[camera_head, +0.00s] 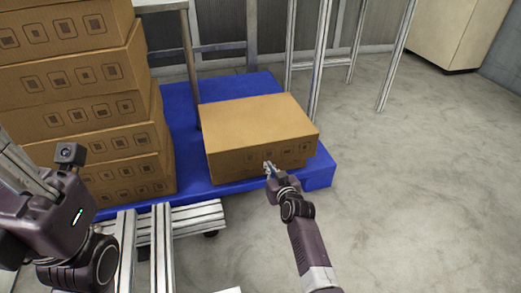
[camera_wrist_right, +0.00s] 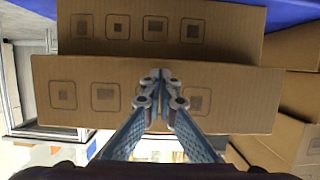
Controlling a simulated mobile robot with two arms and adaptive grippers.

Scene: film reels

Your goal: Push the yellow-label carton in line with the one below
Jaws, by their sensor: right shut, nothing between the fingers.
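Two cartons are stacked on the right part of the blue platform. The upper carton (camera_head: 255,120) sits on a lower carton (camera_head: 225,180) and sticks out a little past it on the right. In the right wrist view, which looks upside down, the upper carton (camera_wrist_right: 75,95) is offset to the left of the lower carton (camera_wrist_right: 200,28). No yellow label shows clearly. My right gripper (camera_head: 268,167) is shut and empty, its tips at the upper carton's front face; I cannot tell if they touch. It also shows in the wrist view (camera_wrist_right: 160,75). My left arm's wrist (camera_head: 45,210) is at the left; its fingers are unclear.
A tall stack of several cartons (camera_head: 85,120) stands on the left of the blue platform (camera_head: 320,172). Metal posts (camera_head: 322,60) rise behind. A metal frame (camera_head: 160,235) lies in front. The grey floor (camera_head: 430,180) at the right is clear.

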